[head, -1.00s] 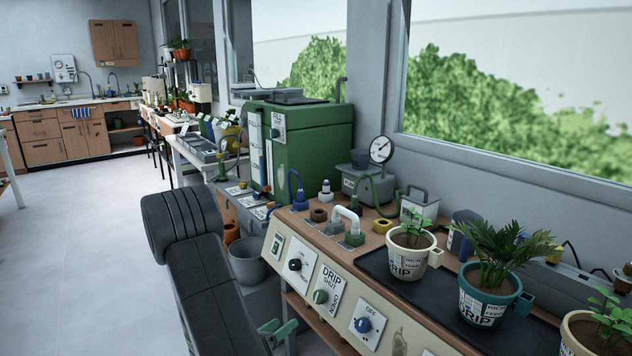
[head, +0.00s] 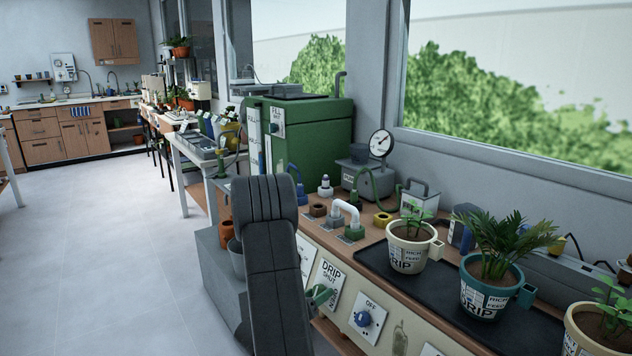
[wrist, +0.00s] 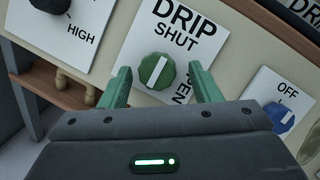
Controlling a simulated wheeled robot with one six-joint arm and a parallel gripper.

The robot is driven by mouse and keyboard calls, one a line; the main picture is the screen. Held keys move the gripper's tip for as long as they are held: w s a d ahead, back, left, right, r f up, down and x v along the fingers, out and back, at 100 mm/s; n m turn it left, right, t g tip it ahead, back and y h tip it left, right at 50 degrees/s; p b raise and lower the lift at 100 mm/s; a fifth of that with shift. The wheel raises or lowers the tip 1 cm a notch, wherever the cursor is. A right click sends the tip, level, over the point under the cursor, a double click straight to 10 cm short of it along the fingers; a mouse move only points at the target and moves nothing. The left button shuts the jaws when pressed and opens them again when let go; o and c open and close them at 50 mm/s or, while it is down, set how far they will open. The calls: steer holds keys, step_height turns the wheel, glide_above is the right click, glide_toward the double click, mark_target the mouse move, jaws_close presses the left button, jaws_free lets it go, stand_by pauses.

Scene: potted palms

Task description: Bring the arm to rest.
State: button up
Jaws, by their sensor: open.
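My dark arm (head: 268,250) rises in front of the bench panel in the head view, its lower end out of frame. My gripper (head: 321,296) shows its green fingers in front of the panel's DRIP plate, partly behind my arm. In the wrist view my gripper (wrist: 163,72) has its two fingers apart, with nothing held. The green DRIP knob (wrist: 157,71) appears between the fingertips, its white bar lined up towards SHUT. Whether the fingers touch it I cannot tell. In the head view the knob is largely hidden by my gripper.
A blue knob (head: 363,319) sits right of the DRIP plate. Potted plants, with a cream pot (head: 408,252) and a teal pot (head: 483,297), stand on a black tray (head: 432,299). A green tank (head: 318,135) stands behind. Open floor (head: 110,260) lies left.

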steer(key=s+a+m+g+h+b, duration=0.1)
steer(key=s+a+m+h, duration=0.1)
steer(key=s+a+m, duration=0.3)
steer(key=v, duration=0.7)
steer(key=shift+w+a+f, duration=0.2)
steer(key=shift+a, duration=0.1)
steer(key=shift+m, duration=0.3)
